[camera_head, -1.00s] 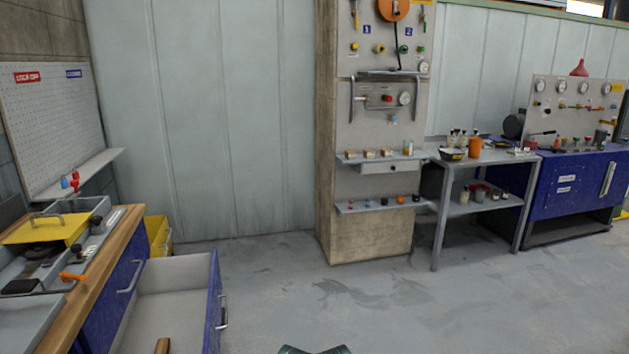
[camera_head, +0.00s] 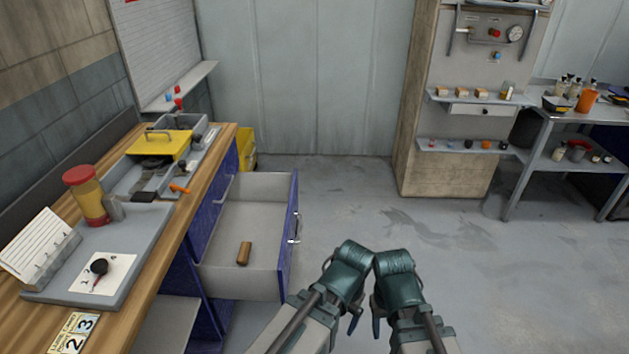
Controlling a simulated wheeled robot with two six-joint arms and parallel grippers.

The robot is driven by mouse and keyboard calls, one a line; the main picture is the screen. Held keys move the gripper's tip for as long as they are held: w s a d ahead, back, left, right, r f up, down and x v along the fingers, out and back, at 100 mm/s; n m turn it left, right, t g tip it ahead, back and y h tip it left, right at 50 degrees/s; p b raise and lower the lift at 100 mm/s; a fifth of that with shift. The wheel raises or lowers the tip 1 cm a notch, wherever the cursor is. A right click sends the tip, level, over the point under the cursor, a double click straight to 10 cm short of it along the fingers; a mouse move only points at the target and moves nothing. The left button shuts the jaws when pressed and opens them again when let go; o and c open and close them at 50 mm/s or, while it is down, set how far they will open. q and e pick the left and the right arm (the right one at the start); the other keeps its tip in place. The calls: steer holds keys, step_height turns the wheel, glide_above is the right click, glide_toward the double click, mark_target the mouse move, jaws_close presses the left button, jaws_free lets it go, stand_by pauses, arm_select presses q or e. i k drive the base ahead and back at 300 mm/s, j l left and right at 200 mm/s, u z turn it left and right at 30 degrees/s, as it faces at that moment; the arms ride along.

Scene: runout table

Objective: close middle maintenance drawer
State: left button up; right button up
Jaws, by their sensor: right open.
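The maintenance drawer (camera_head: 222,274) stands pulled out from the blue workbench at the left. Its inside is grey, and its blue front (camera_head: 287,250) with a metal handle (camera_head: 294,228) faces right. A small brown block (camera_head: 244,253) lies inside it. My left gripper (camera_head: 356,322) and right gripper (camera_head: 377,322) are at bottom centre, close together, to the right of the drawer front and apart from it. The right one is open and nothing shows in it. The left one's fingers are mostly hidden by its wrist.
The wooden benchtop (camera_head: 190,215) carries a grey tray (camera_head: 150,240), a red-lidded jar (camera_head: 87,195) and a yellow-lidded toolbox (camera_head: 160,145). A yellow bin (camera_head: 247,150) stands behind the drawer. A pillar (camera_head: 440,177) and a metal table (camera_head: 535,150) stand at the right. The floor between is clear.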

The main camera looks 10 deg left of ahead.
mark_target(261, 210)
steer(key=i+l+u, duration=0.2)
steer(key=u, duration=0.25)
steer(key=i+l+u, duration=0.15)
steer(key=l+u, duration=0.15)
steer(key=u, duration=0.15)
steer(key=i+l+u, duration=0.3)
steer(key=l+u, duration=0.3)
steer(key=i+j, duration=0.05)
